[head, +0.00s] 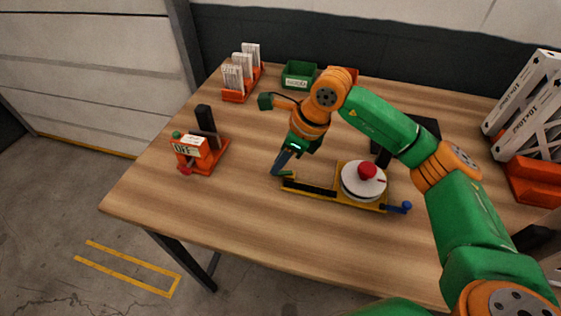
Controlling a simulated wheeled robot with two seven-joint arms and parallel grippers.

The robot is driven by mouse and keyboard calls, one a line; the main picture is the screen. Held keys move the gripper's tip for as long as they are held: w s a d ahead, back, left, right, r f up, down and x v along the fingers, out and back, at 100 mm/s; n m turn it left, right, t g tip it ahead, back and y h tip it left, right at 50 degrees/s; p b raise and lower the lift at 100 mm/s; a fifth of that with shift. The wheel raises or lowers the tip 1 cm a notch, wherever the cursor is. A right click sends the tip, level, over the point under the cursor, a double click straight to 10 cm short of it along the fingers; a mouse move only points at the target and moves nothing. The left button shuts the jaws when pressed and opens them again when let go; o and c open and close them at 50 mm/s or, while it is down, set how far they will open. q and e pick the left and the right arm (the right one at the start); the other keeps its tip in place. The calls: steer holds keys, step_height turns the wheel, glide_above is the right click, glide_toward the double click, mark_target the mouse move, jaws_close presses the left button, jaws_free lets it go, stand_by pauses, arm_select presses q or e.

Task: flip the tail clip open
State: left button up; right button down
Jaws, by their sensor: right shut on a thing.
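A yellow fixture (330,195) lies on the table, with a dark strip along its left half. A white disc (362,182) with a red knob (367,170) sits on its right half. A blue lever (401,208) sticks out at its right end. A small green piece at the fixture's left end, which looks like the tail clip (288,176), is beside my fingertips. My right gripper (279,170) points down there and is shut on it; the fingers partly hide the contact. Whether the clip is raised is too small to tell. My left gripper is out of view.
An orange stand with a display (191,147) is at the left. White boxes in an orange rack (238,95) and a green bin (298,73) stand at the back. A white rack (525,105) is at the right. The front left table is clear.

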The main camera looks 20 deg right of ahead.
mark_target(291, 180)
stand_by(0.3)
steer(key=c, duration=0.7)
jaws_free()
steer(key=shift+c, duration=0.2)
steer(key=b+v, duration=0.1)
steer(key=v, duration=0.6)
steer(key=shift+s+r, duration=0.1)
steer(key=shift+r, duration=0.05)
